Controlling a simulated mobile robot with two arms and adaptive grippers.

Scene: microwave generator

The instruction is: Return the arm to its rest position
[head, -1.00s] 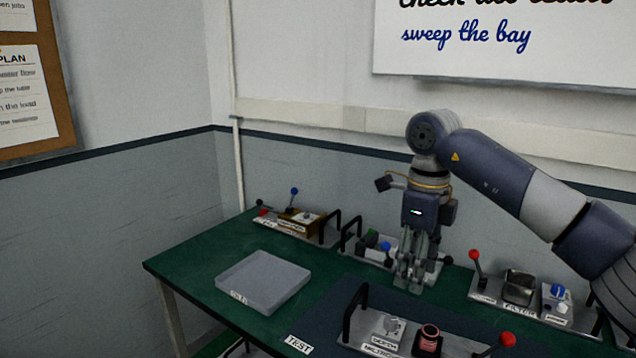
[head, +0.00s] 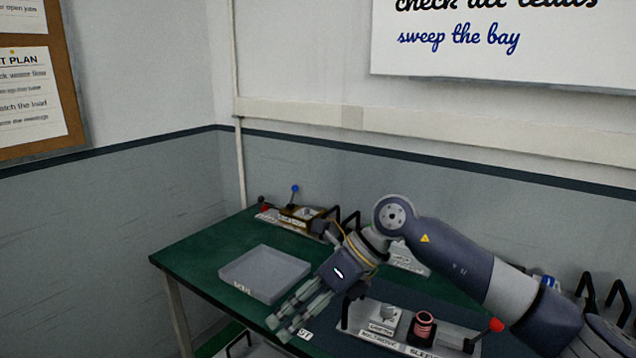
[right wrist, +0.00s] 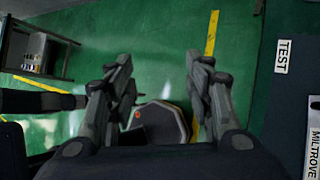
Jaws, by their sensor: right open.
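My right gripper (head: 286,318) is open and empty in the head view, with its fingers angled down and left. It appears near the front edge of the green table, between the grey tray and the TEST label. My right arm (head: 455,262) comes in from the right, bent at the elbow-like joint above the table. In the right wrist view the two fingers (right wrist: 158,90) stand apart with nothing between them, above the green floor. The left gripper does not show in the head view.
A shallow grey tray (head: 262,272) lies on the green table (head: 210,252). A front module (head: 385,325) with a pink-red round part and a red-knobbed lever stands right of the gripper. Another module (head: 295,215) with a blue knob stands at the back left.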

